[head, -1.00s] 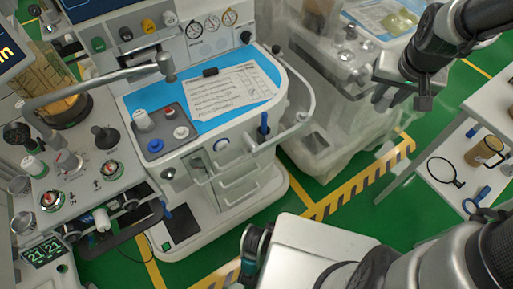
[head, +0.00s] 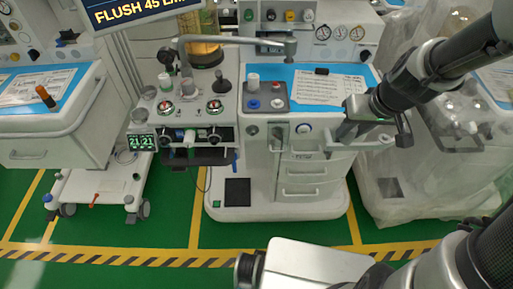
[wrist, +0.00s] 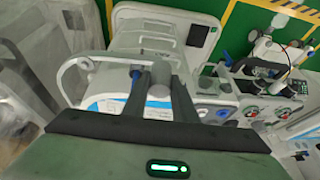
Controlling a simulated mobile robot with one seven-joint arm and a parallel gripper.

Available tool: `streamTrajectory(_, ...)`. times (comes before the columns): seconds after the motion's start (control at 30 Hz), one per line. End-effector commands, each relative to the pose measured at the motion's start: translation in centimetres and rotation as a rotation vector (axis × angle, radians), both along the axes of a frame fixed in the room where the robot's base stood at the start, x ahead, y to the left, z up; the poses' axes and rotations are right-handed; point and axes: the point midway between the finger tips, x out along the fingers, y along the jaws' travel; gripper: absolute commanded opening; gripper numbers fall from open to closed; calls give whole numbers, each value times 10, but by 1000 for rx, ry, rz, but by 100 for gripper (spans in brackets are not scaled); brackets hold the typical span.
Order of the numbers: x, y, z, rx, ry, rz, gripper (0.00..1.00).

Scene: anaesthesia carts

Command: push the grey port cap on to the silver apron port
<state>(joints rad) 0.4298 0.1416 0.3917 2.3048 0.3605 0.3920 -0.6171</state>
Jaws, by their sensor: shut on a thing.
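My gripper (head: 343,130) is at the right front corner of the middle anaesthesia cart (head: 290,200), near its side rail. In the wrist view its two fingers (wrist: 161,82) are shut on a small grey piece, which looks like the grey port cap (wrist: 161,72). The fingers hide most of it. In the head view the cap cannot be told apart from the fingers. A small round silver fitting on the cart's front apron, left of the drawers, looks like the silver apron port (head: 252,131). It is well to the left of my gripper and apart from it.
A jointed grey arm (head: 235,41) reaches over the worktop. A plastic-wrapped cart (head: 440,150) stands close on the right. Green floor in front is clear.

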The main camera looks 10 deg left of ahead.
Motion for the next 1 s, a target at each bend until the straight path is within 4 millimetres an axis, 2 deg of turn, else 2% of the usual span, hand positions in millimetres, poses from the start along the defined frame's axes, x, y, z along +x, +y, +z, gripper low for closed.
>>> streamTrajectory(0.27, -21, 13, -34, 73, 50, 257, 3)
streamTrajectory(0.57, -49, 27, -73, 160, 167, 701, 3)
streamTrajectory(0.77, -65, 31, -97, 197, 306, 1065, 3)
streamTrajectory(1.0, -77, 33, -120, 167, 567, 1592, 3)
